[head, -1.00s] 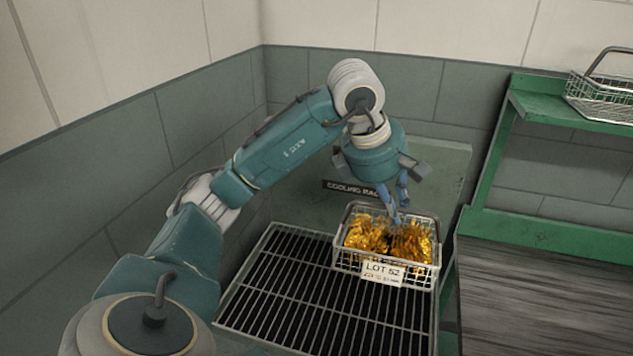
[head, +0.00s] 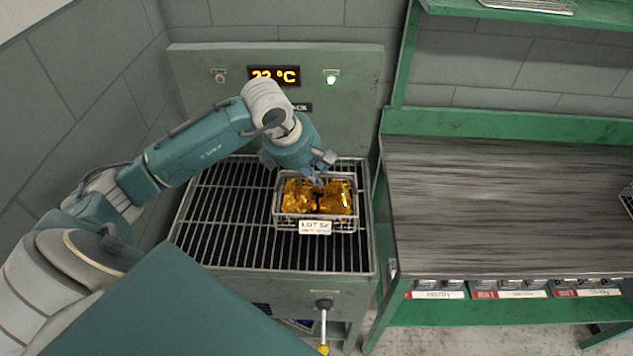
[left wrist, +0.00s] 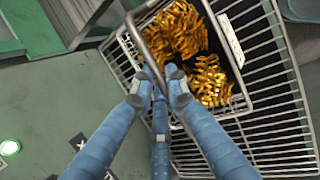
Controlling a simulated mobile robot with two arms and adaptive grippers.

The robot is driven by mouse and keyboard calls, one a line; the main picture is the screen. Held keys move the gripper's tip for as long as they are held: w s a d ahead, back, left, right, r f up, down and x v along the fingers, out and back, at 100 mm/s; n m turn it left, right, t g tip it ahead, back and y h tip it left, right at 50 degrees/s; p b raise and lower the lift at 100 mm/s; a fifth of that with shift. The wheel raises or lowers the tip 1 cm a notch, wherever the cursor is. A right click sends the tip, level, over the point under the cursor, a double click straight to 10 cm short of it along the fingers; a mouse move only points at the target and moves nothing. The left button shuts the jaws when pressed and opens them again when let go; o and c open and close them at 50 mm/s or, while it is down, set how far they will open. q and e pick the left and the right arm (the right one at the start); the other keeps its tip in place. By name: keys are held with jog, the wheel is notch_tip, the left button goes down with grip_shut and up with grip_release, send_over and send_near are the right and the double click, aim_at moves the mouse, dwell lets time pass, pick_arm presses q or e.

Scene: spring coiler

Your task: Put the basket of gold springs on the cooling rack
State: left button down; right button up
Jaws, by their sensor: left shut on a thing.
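The wire basket (head: 345,223) holds gold springs (head: 299,196) and has a "LOT 52" tag on its front. It sits upright over the right half of the cooling rack (head: 222,228), a black-slotted metal grid. I cannot tell whether its bottom touches the bars. My left gripper (head: 317,180) is above the basket. In the left wrist view, its blue fingers (left wrist: 160,92) are shut on the basket's handle (left wrist: 150,52), with the springs (left wrist: 190,35) just beyond. My right gripper is not in view.
Behind the rack stands a panel (head: 350,108) with a temperature display (head: 274,76) and a green light (head: 331,79). A green bench with a grey top (head: 490,205) is at the right, close to the rack. The rack's left half is clear.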

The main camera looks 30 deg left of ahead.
aim_at(321, 190)
pick_arm(q)
notch_tip(321, 190, down, 3)
jog(key=shift+f+p, duration=0.2)
jog(key=shift+p, duration=0.2)
jog(key=shift+f, duration=0.15)
jog(key=c, duration=1.7)
grip_release()
jog(key=shift+s, duration=0.1)
jog(key=shift+c, duration=0.2)
jog(key=shift+r, duration=0.25)
jog(key=b+v, duration=0.2)
jog(key=v, duration=0.9)
jog(key=shift+s+r+b, duration=0.25)
jog(key=shift+r+b, duration=0.05)
